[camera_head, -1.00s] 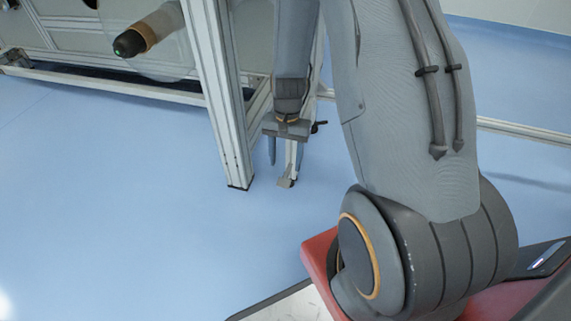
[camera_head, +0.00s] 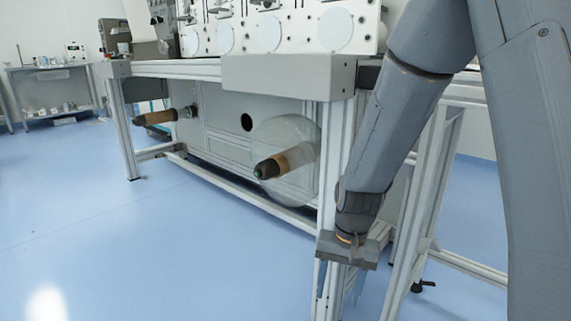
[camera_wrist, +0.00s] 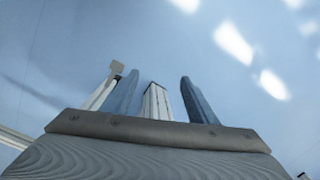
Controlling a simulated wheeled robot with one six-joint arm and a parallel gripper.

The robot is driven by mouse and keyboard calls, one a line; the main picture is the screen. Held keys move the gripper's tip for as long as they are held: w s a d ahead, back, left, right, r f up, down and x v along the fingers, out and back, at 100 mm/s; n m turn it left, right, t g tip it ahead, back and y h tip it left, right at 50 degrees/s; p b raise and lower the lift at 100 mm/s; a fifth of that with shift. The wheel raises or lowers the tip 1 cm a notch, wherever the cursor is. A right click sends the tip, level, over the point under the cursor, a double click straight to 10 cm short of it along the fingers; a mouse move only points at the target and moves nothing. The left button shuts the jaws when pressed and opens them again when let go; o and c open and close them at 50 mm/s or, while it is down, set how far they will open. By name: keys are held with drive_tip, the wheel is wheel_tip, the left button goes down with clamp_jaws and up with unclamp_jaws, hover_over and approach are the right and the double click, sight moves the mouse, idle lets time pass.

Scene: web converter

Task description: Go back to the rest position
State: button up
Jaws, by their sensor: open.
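My gripper (camera_head: 340,292) hangs at the lower right of the head view, fingers pointing down, in front of a pale metal leg of the machine frame. In the wrist view my gripper (camera_wrist: 158,82) shows two bluish fingers standing apart. It is open, and nothing is held. A pale metal post (camera_wrist: 156,104) shows between the fingers, beyond them. I cannot tell how wide the space between gripper and leg is.
The converter bench (camera_head: 180,68) fills the middle. A roll with a clear disc (camera_head: 308,140) sticks out below it, left of my gripper. Another spindle (camera_head: 155,118) is further left. Blue floor (camera_head: 120,240) is clear at left. A side table (camera_head: 50,70) stands far back.

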drive_tip(key=s+a+r+n+p, duration=0.2)
drive_tip(key=s+a+r+n, duration=0.4)
drive_tip(key=s+r, duration=0.45)
drive_tip(key=s+a+r+n+p, duration=0.2)
drive_tip(key=s+a+r+n, duration=0.2)
drive_tip(key=s+a+r, duration=0.55)
drive_tip(key=s+d+r+m+p, duration=0.1)
drive_tip(key=d+r+m+p, duration=0.2)
drive_tip(key=d+r+p, duration=0.8)
drive_tip(key=s+d+r+m+h+p, duration=0.1)
drive_tip(key=d+r+m+p, duration=0.2)
drive_tip(key=d+r+p, duration=0.8)
wheel_tip(320, 180, up, 7)
drive_tip(key=p, duration=1.5)
drive_tip(key=shift+s+m, duration=0.25)
drive_tip(key=shift+m, duration=0.15)
drive_tip(key=shift+d+f, duration=0.1)
